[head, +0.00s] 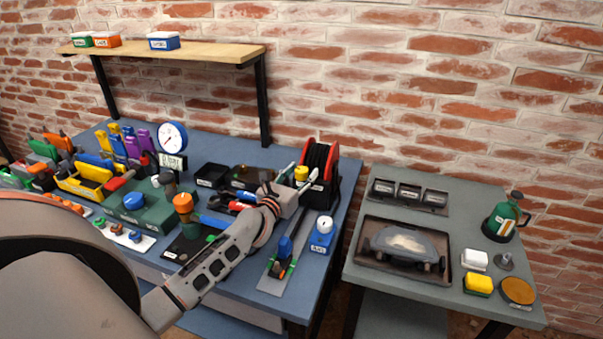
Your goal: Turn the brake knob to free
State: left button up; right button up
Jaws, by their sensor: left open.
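A red and black reel (319,165) stands at the back right of the blue bench. A yellow knob (301,173) is on its front left side; I take it to be the brake knob. A small white label (317,187) shows beside it, too small to read. My left gripper (299,176) is open, its two fingers pointing up and back, one on each side of the yellow knob. I cannot tell whether the fingers touch it. The gripper hides the reel's lower left part. My right gripper is not in view.
Tools and a round gauge (172,137) crowd the bench's left. A grey table (362,278) stands to the right, across a gap.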

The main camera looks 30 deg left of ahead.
pick_arm(q)
jog(key=c, duration=1.1)
jog(key=shift+d+n+y, duration=0.1)
jog(key=shift+n+y, duration=0.2)
jog(key=shift+y, duration=0.1)
jog(key=n+y+b, duration=0.1)
jog(key=n+y, duration=0.1)
jog(key=y, duration=0.1)
jog(key=shift+w+f+g, duration=0.1)
jog(key=shift+g, duration=0.3)
jog(key=n+g+y+b, duration=0.1)
jog(key=n+y+b, duration=0.1)
jog(key=y, duration=0.1)
jog(key=n+g+y+b, duration=0.2)
jog(key=y+b, duration=0.1)
jog(key=shift+f+g+b, duration=0.2)
jog(key=shift+g+b, duration=0.1)
jog(key=shift+n+y+b, duration=0.3)
jog(key=shift+n, duration=0.2)
jog(key=shift+r+g+y+b, duration=0.1)
jog(key=shift+g+y+b, duration=0.2)
jog(key=shift+g+y, duration=0.15)
jog(key=shift+r+n+g+y+b, duration=0.25)
jog(key=shift+n+g+y+b, duration=0.25)
jog(key=shift+n+g, duration=0.2)
